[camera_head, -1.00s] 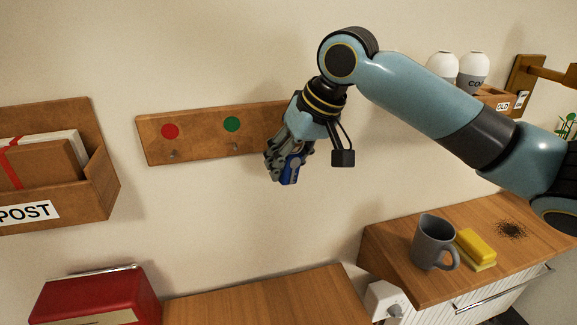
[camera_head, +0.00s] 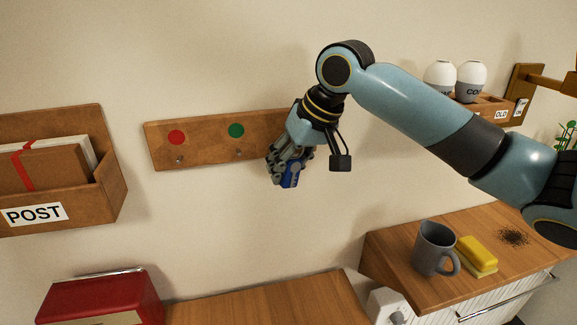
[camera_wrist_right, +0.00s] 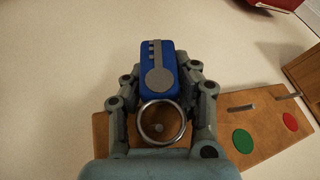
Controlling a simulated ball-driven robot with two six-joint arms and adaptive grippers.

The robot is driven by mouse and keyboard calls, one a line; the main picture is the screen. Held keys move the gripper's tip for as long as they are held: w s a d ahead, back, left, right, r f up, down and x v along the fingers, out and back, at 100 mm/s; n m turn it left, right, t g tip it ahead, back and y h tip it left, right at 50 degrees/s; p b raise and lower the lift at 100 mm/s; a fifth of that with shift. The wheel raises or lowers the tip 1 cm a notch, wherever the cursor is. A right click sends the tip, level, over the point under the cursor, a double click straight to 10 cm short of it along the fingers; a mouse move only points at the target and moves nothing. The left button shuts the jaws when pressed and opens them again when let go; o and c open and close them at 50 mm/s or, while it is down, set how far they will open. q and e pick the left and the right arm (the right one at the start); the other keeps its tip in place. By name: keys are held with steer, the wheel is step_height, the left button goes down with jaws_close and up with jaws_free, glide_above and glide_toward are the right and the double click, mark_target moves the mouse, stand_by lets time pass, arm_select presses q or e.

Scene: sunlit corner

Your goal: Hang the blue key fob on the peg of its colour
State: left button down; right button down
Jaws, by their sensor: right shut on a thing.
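The blue key fob (camera_head: 292,176), with a grey key shape and a metal ring (camera_wrist_right: 138,124), is held by my right gripper (camera_head: 284,172). In the right wrist view the fingers close on both sides of the fob (camera_wrist_right: 180,72). The wooden peg board (camera_head: 206,153) on the wall has a red disc (camera_head: 176,137) and a green disc (camera_head: 236,130), each above a bare peg. My gripper covers the board's right end. In the wrist view a small round peg end (camera_wrist_right: 158,127) shows inside the ring's outline; I cannot tell whether the ring is around it. My left gripper is not in view.
A wooden post box (camera_head: 112,185) hangs left of the board. Below are a red box (camera_head: 100,300) and a wooden top (camera_head: 265,300). A grey mug (camera_head: 433,248) and yellow sponge (camera_head: 477,252) stand on the right counter. The wall below the board is clear.

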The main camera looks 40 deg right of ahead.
steer(key=shift+d+f, duration=0.15)
steer(key=shift+f, duration=0.05)
steer(key=c, duration=1)
jaws_free()
steer(key=shift+o, duration=0.2)
steer(key=shift+r, duration=0.1)
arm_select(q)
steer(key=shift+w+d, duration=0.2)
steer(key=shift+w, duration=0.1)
arm_select(e)
steer(key=v, duration=1.2)
steer(key=shift+a, duration=0.25)
